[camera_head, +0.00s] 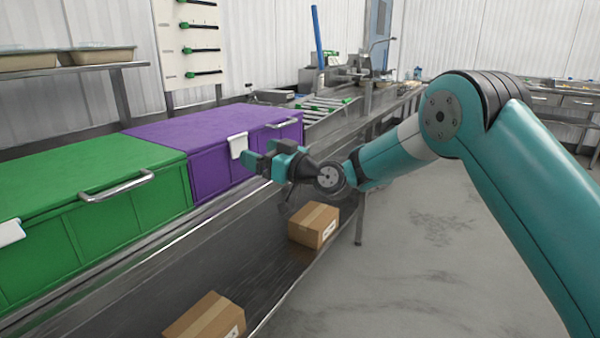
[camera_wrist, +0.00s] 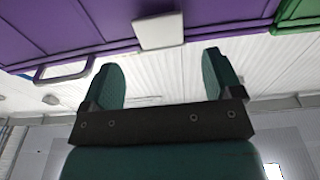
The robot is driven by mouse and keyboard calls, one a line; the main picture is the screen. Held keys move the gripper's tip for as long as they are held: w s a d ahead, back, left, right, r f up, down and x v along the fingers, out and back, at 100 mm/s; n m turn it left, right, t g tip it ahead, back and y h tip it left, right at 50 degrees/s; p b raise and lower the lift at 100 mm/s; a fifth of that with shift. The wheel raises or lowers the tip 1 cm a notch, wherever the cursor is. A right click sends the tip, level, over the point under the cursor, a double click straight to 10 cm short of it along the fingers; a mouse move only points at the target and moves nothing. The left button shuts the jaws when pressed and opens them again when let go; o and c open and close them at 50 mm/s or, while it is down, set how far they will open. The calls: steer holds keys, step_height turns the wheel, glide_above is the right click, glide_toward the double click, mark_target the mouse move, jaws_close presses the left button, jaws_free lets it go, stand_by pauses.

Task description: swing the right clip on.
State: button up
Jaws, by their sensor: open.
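A purple box (camera_head: 215,155) with a lid stands beside a green box (camera_head: 95,215). A white clip (camera_head: 238,146) is on the purple box's front, at the lid edge near the green box. My gripper (camera_head: 262,160) is right in front of this clip, open, with its fingers toward the box. In the wrist view the white clip (camera_wrist: 160,31) shows ahead of my open gripper (camera_wrist: 161,72), between the lines of the two fingers and apart from both. Nothing is between the fingers. Another white clip (camera_head: 10,232) is on the green box, cut by the left edge.
Metal handles stick out from the green box (camera_head: 117,187) and the purple box (camera_head: 283,123). Cardboard boxes lie on the dark conveyor below, one under my arm (camera_head: 314,225) and one nearer (camera_head: 208,318). The grey floor at the right is clear.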

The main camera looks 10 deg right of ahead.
steer(key=b+v, duration=0.3)
steer(key=v, duration=0.9)
steer(key=shift+s, duration=0.1)
